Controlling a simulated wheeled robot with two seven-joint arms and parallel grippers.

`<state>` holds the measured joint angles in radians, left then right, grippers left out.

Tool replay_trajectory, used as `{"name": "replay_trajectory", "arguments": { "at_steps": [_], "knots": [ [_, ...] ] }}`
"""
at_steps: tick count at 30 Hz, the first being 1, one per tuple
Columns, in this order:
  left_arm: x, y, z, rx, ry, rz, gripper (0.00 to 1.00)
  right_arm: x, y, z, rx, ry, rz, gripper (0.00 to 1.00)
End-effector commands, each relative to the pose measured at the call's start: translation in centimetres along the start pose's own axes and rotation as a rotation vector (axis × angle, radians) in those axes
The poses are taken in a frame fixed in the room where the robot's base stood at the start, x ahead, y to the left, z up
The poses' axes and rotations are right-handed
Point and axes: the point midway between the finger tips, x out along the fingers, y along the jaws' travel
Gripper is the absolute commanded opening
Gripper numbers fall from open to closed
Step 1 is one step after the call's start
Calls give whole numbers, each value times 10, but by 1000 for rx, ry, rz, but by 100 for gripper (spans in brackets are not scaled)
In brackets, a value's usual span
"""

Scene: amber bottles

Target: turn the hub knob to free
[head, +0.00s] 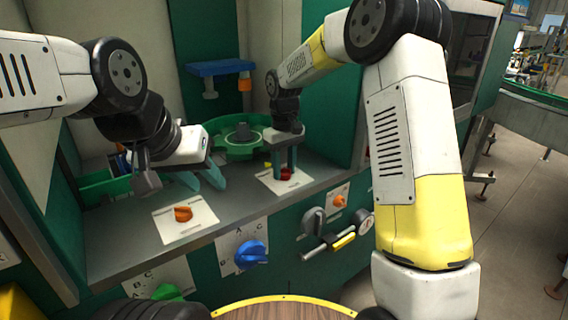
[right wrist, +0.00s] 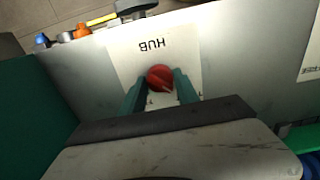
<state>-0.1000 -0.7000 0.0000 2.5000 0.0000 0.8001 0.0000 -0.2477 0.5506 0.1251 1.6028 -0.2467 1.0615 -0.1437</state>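The hub knob is a round red knob (right wrist: 160,78) on a white plate (right wrist: 122,58) marked HUB in the right wrist view. In the head view the red knob (head: 286,174) shows low between the fingers of my right gripper (head: 284,166). My right gripper (right wrist: 159,84) points down with one teal finger on each side of the knob. A narrow gap seems to show beside it, so the fingers look open around it. The knob's pointer and parts of the plate's markings are hidden by the gripper. My left gripper (head: 203,179) is open and empty above the counter.
An orange knob (head: 183,214) on a white plate lies on the counter (head: 130,232) below my left gripper. A green round fixture (head: 236,150) stands behind.

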Motion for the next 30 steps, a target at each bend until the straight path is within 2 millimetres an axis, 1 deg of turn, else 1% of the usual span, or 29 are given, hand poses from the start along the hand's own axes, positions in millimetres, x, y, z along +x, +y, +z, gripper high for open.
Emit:
{"name": "replay_trajectory", "arguments": {
  "at_steps": [1, 4, 5, 11, 17, 23, 30],
  "knots": [
    [0, 0, 0, 0, 0, 0, 36, 0, 0, 0, 0, 0, 0, 23],
    [0, 0, 0, 0, 0, 0, 36, 0, 0, 0, 0, 0, 0, 4],
    [0, 0, 0, 0, 0, 0, 36, 0, 0, 0, 0, 0, 1, 0],
    [0, 0, 0, 0, 0, 0, 36, 0, 0, 0, 11, 0, 0, 0],
    [0, 0, 0, 0, 0, 0, 36, 0, 0, 0, 78, 0, 1, 0],
    [0, 0, 0, 0, 0, 0, 36, -1, 0, 0, 217, 0, 2, 0],
    [0, 0, 0, 0, 0, 0, 36, -1, 0, 0, 440, 0, 1, 0]
  ]
}}
